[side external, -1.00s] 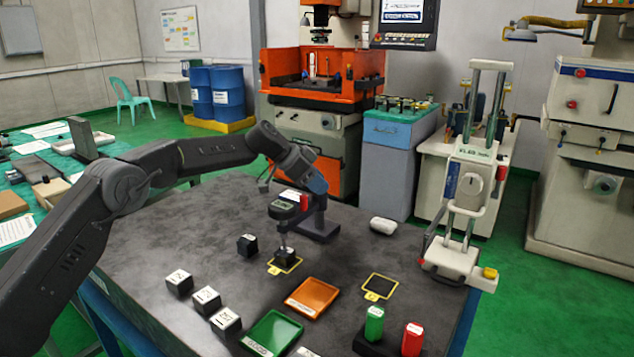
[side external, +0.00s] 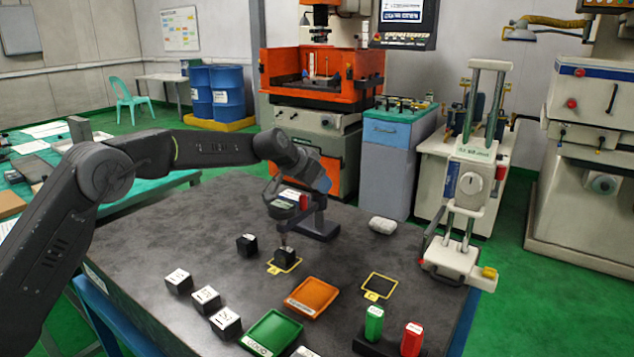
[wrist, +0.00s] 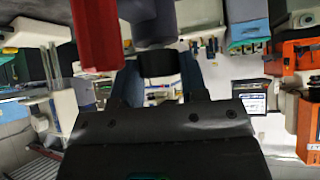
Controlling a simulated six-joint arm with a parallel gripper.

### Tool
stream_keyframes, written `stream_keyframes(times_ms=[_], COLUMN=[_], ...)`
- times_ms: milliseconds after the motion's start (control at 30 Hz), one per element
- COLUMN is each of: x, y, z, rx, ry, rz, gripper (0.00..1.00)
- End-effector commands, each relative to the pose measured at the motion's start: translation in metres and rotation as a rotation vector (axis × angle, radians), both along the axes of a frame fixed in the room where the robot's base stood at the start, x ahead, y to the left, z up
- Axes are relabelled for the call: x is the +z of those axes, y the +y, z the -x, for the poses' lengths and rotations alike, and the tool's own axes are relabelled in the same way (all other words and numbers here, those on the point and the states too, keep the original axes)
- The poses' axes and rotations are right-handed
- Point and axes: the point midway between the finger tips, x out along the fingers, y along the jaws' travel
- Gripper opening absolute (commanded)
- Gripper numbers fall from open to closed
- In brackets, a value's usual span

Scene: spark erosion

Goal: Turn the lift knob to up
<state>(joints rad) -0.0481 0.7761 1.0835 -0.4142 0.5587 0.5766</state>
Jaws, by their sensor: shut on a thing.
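A gauge stand with a dark measuring head (side external: 284,204) and a dark base (side external: 318,232) stands on the table. Its thin probe points down at a black block (side external: 286,257) on a yellow-edged pad; I cannot tell if they touch. A red part (side external: 304,202) sits beside the head and shows as a red cylinder in the wrist view (wrist: 97,35). My gripper (side external: 318,192) is at the top of this stand. In the wrist view its bluish fingers (wrist: 158,75) are shut on a black knob (wrist: 158,62), seemingly the lift knob. Its markings are hidden.
A second black block (side external: 246,245), several white-topped blocks (side external: 206,298), an orange tray (side external: 312,297) and a green tray (side external: 272,333) lie in front. An empty yellow-edged pad (side external: 380,286) lies between.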

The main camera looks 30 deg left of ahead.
Motion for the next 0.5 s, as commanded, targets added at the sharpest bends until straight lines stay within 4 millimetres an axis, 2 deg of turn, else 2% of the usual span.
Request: stream_keyframes(times_ms=[433,467,500], x=[0.0000,0.0001,0.0001], y=[0.0003,0.0002,0.0002], z=[0.0002,0.0002,0.0002], rx=[0.012,0.012,0.012], ry=[0.002,0.002,0.001], rz=[-0.001,-0.001,-0.001], gripper=[0.16,0.43,0.47])
